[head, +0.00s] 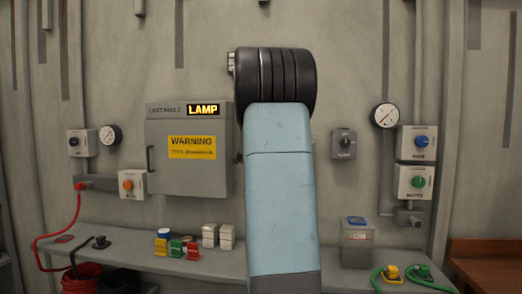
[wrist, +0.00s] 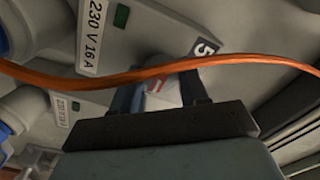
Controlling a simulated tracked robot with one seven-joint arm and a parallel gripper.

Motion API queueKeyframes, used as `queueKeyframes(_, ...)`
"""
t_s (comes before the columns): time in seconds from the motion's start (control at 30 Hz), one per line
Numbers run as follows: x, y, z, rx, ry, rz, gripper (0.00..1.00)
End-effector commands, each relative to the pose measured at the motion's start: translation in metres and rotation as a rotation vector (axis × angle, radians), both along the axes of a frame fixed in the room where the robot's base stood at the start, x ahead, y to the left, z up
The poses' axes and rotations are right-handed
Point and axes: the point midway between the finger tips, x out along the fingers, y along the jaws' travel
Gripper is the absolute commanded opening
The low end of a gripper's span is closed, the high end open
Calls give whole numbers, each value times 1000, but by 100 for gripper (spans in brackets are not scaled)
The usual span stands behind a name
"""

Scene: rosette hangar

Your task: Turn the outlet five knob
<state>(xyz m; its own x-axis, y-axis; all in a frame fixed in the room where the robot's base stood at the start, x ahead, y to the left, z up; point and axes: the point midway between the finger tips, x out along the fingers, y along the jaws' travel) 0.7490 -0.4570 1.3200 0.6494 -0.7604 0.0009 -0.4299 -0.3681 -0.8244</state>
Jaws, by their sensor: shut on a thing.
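In the wrist view, my gripper (wrist: 158,92) points at a grey panel with its two dark fingers closed on the sides of a pale grey knob (wrist: 162,86) with red marks. A label with the number 5 (wrist: 205,48) sits just beyond the knob. An orange cable (wrist: 100,78) crosses in front of the knob and hides part of it. The exact angle of the knob is hard to tell. In the head view my blue arm shows from behind; the gripper and the knob are not visible there.
In the wrist view, a 230 V 16 A label (wrist: 95,35) and grey sockets with blue parts (wrist: 5,130) lie to the left. In the head view, a grey cabinet (head: 160,170) with a lit LAMP sign and a shelf (head: 130,262) with small items stand ahead.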

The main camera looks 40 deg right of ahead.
Motion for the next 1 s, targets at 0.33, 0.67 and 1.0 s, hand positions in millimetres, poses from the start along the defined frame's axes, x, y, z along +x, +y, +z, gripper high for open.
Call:
queueKeyframes(0.33,0,0,-3,-103,128,0,13)
queueKeyframes(0.67,-1,0,-3,-300,359,1,13)
queueKeyframes(1.0,-1,-1,-3,-510,605,1,13)
